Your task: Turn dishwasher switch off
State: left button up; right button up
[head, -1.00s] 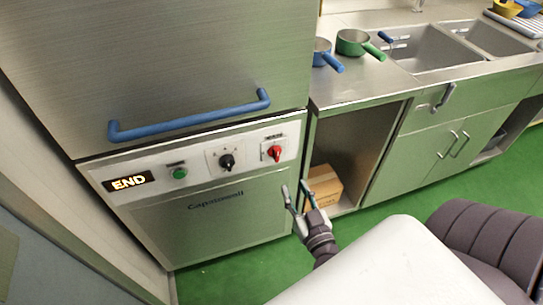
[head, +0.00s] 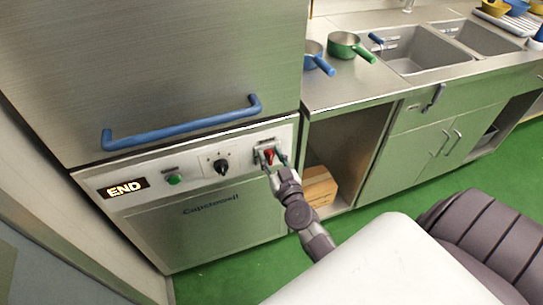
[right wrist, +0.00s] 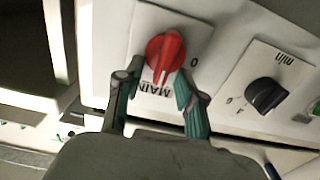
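The dishwasher's red rotary switch (head: 268,157) sits at the right end of the control panel. In the right wrist view the red knob (right wrist: 165,54) is on a white plate marked "MAIN" and "0"; its white pointer line points down toward "MAIN", not toward the "0". My right gripper (head: 269,161) is in front of the switch, fingers apart on either side of the knob. In the right wrist view the open fingers (right wrist: 158,85) are just short of the knob, and contact is not clear. My left gripper is not in view.
Beside the switch are a black knob (head: 221,166), a green button (head: 173,180) and an "END" display (head: 124,188). A blue handle (head: 182,126) juts out above the panel. A cardboard box (head: 319,186) sits in the open cabinet to the right.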

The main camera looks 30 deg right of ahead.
grip_shut()
dwell(0.3)
